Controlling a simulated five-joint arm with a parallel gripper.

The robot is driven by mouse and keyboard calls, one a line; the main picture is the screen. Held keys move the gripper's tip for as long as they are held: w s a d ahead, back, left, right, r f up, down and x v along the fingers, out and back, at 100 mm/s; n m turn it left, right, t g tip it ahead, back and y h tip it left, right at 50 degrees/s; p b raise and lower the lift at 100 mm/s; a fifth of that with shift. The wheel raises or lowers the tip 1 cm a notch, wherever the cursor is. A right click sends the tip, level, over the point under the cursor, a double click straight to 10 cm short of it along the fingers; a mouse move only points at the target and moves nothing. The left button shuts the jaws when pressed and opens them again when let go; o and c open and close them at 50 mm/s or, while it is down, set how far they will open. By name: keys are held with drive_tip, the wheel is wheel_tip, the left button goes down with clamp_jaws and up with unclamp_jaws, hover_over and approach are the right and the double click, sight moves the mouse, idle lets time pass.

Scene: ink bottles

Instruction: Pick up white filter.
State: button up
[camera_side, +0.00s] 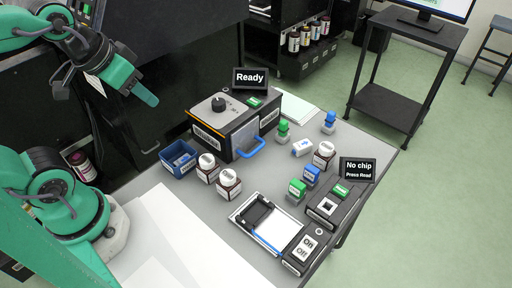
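A small white piece with a blue mark (302,147), which looks like the white filter, lies on the grey table between a green-topped stamp-like piece (283,131) and a brown bottle with a white cap (324,154). My gripper (150,98) is at the upper left, raised well to the left of the white piece and apart from it. Its green fingers point down to the right. From this side I cannot tell whether they are parted, and nothing shows between them.
A black machine (222,125) with a blue handle and a "Ready" sign (250,78) stands between my gripper and the white piece. Two more white-capped bottles (207,168) (228,184), a blue bin (178,160), a framed tray (241,219) and a switch box (302,249) crowd the table.

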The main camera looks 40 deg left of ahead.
drive_tip(key=shift+w, duration=0.1)
drive_tip(key=m+g, duration=0.4)
drive_tip(key=g, duration=0.2)
hover_over(304, 143)
drive_tip(key=f, duration=1.5)
drive_tip(key=shift+a, duration=0.2)
drive_tip(key=shift+d+f, duration=0.3)
drive_tip(key=shift+f, duration=1.5)
